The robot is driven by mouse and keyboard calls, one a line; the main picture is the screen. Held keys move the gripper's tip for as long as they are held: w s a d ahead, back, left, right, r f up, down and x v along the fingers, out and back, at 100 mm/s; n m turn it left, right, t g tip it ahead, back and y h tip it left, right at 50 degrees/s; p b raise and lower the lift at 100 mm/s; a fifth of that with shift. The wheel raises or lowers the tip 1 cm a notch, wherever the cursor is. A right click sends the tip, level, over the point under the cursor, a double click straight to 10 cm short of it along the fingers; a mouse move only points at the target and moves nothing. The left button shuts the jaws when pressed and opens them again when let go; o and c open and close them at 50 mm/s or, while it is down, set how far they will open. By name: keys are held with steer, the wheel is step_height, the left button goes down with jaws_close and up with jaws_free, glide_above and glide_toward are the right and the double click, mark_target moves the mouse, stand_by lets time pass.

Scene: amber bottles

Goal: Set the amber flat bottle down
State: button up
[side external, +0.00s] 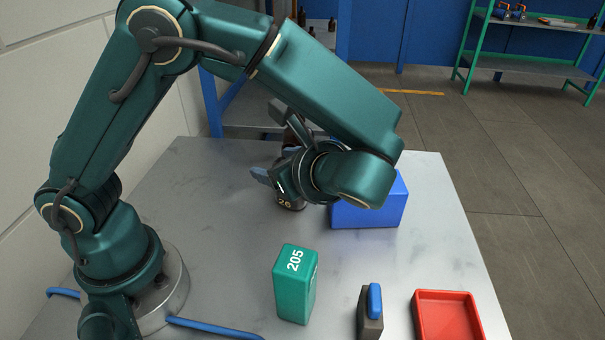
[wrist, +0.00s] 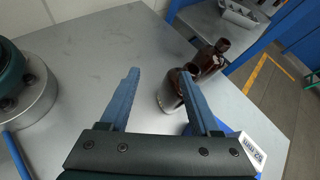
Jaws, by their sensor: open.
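Two dark amber bottles stand close together on the grey metal table. The nearer bottle (wrist: 171,96) has a pale label and sits between my fingers in the wrist view, close to the right finger, which overlaps it. The farther bottle (wrist: 210,58) is brown, beyond the right fingertip. In the side external view a labelled amber bottle (side external: 290,204) is partly hidden behind my wrist. I cannot tell for sure which one is the flat bottle. My gripper (wrist: 160,72) is open, its two blue fingers spread wide. No bottle is clamped between them.
A blue box (side external: 370,210) stands right of the bottles. A green block marked 205 (side external: 296,286), a grey block with a blue part (side external: 371,310) and a red tray (side external: 446,315) are along the near side. The table's left middle is clear.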

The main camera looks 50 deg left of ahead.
steer(key=s+d+r+n+t+h, duration=0.1)
steer(key=s+r+n+h, duration=0.1)
steer(key=s+n+h, duration=0.2)
steer(key=s+r+n+t+h, duration=0.2)
steer(key=s+n+h, duration=0.3)
steer(key=n, duration=0.8)
steer(key=h, duration=0.3)
steer(key=shift+d+t, duration=0.3)
steer(key=shift+d, duration=0.05)
